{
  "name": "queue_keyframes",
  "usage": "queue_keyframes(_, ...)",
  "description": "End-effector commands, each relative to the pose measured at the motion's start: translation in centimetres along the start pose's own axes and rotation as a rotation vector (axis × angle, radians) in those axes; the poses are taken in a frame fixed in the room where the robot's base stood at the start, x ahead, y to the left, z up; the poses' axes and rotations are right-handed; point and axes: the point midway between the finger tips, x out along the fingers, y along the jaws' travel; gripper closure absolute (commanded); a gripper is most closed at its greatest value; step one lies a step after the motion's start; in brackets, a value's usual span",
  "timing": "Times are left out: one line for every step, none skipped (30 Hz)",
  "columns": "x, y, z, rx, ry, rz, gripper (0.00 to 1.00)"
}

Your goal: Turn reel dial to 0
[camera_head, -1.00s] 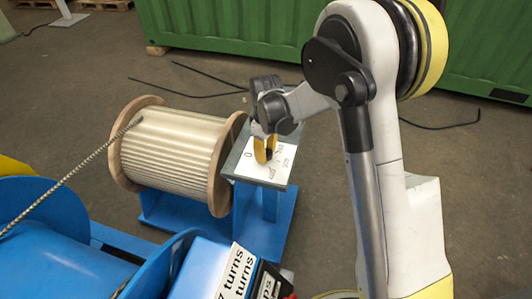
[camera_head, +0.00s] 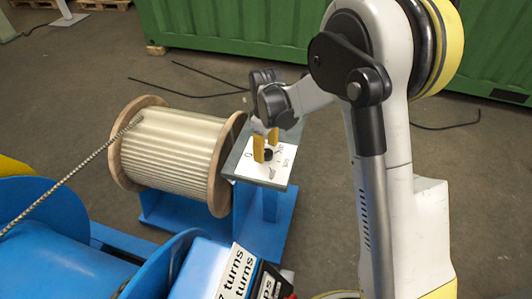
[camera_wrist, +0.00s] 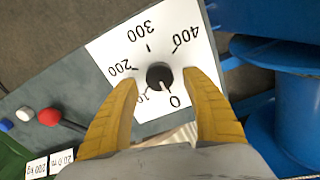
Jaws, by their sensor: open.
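The reel dial is a round black knob (camera_wrist: 159,76) on a white scale plate (camera_wrist: 105,42) marked 0, 100, 200, 300 and 400. A small pale mark on the knob appears to point toward the 0, at its lower right in the wrist view. The knob also shows in the head view (camera_head: 268,155). My gripper (camera_wrist: 160,79) is open, with one yellow finger on each side of the knob and a gap to each. In the head view my gripper (camera_head: 266,145) is over the plate, its fingers apart.
The plate sits on a grey-topped blue stand (camera_head: 270,205) beside a wooden reel of pale rope (camera_head: 172,155). Blue machinery (camera_head: 50,260) with a "turns" label stands in front. A green container (camera_head: 240,45) is behind. A red knob (camera_wrist: 48,117) shows at the wrist view's left.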

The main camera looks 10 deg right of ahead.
Motion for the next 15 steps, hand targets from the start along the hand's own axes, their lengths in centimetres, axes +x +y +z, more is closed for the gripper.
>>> queue_keyframes(-1.1,-0.1,0.1,0.000,0.000,0.000,0.44)
queue_keyframes(-1.8,-0.1,0.1,0.000,0.000,0.000,0.44)
queue_keyframes(-2.8,-0.1,0.1,0.000,0.000,0.000,0.44)
queue_keyframes(-3.4,-0.1,0.1,0.000,0.000,0.000,0.44)
queue_keyframes(-4.2,-0.1,0.1,0.000,0.000,0.000,0.44)
queue_keyframes(-5.0,-0.1,0.1,0.000,0.000,0.000,0.44)
queue_keyframes(-5.7,-0.1,0.1,0.000,0.000,0.000,0.44)
queue_keyframes(-6.3,-0.1,0.1,0.000,0.000,0.000,0.44)
queue_keyframes(-7.1,-0.1,0.1,0.000,0.000,0.000,0.44)
queue_keyframes(-7.6,-0.1,0.1,0.000,0.000,0.000,0.44)
queue_keyframes(-8.1,0.0,0.0,0.000,0.000,0.000,0.44)
queue_keyframes(-8.6,0.0,0.0,0.000,0.000,0.000,0.44)
queue_keyframes(-9.0,0.0,0.0,0.000,0.000,0.000,0.44)
queue_keyframes(-9.3,0.0,0.0,0.000,0.000,0.000,0.44)
queue_keyframes(-9.6,-0.1,0.1,0.000,0.000,0.000,0.44)
